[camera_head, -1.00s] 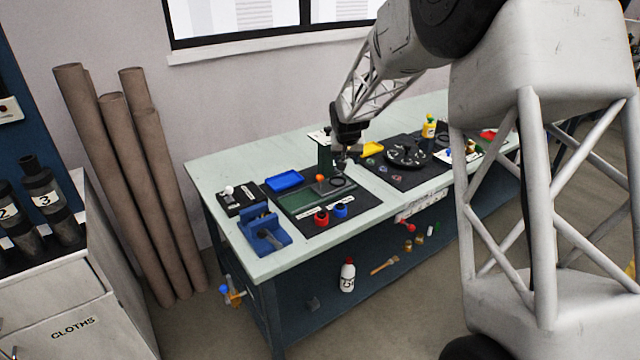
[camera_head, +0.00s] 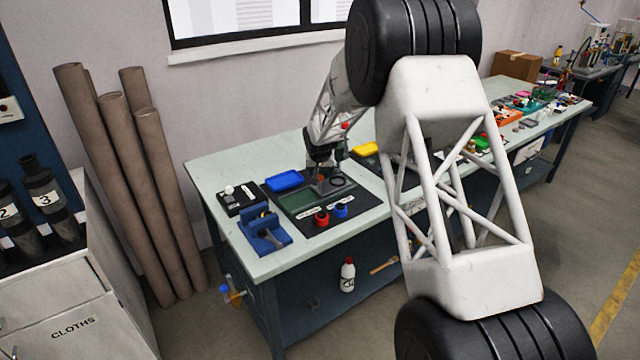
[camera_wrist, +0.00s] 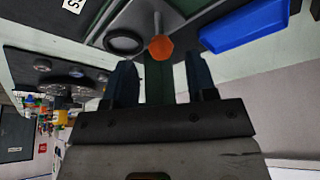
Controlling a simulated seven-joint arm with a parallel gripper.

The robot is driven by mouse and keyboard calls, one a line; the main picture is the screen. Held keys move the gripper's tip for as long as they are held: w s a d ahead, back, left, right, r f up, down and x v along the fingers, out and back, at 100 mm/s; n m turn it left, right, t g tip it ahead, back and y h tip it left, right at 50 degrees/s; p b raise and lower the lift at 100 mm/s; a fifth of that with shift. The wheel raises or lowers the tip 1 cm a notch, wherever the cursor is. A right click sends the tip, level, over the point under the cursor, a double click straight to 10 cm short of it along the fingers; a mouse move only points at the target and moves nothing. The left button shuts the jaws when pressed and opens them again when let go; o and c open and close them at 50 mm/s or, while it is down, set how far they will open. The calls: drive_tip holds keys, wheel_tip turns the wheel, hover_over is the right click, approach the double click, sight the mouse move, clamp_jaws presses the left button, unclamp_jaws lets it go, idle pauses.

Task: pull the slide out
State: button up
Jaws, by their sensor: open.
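An orange hexagonal knob (camera_wrist: 160,47) stands on a small metal stem on a grey-edged fixture. My gripper (camera_wrist: 160,62) is open, with its dark fingers apart on either side of the knob's line; nothing is clamped between them. The knob lies just beyond the fingertips. A dark ring (camera_wrist: 125,42) lies beside the knob. In the head view my gripper (camera_head: 321,172) is low over the back of the green panel (camera_head: 308,199) on the black mat. The slide itself cannot be told apart clearly; the knob may be its handle.
A blue tray (camera_head: 284,181) is behind the panel, and it shows at the right in the wrist view (camera_wrist: 240,40). Red (camera_head: 321,217) and blue (camera_head: 341,211) knobbed pieces stand in front. A blue vise-like fixture (camera_head: 265,235) is at the left. A yellow tray (camera_head: 365,149) is behind.

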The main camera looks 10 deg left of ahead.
sight(320, 180)
drive_tip(key=shift+f, duration=0.15)
drive_tip(key=shift+x, duration=3.75)
clamp_jaws()
drive_tip(key=s+a, duration=0.9)
drive_tip(key=shift+s+a, duration=0.3)
unclamp_jaws()
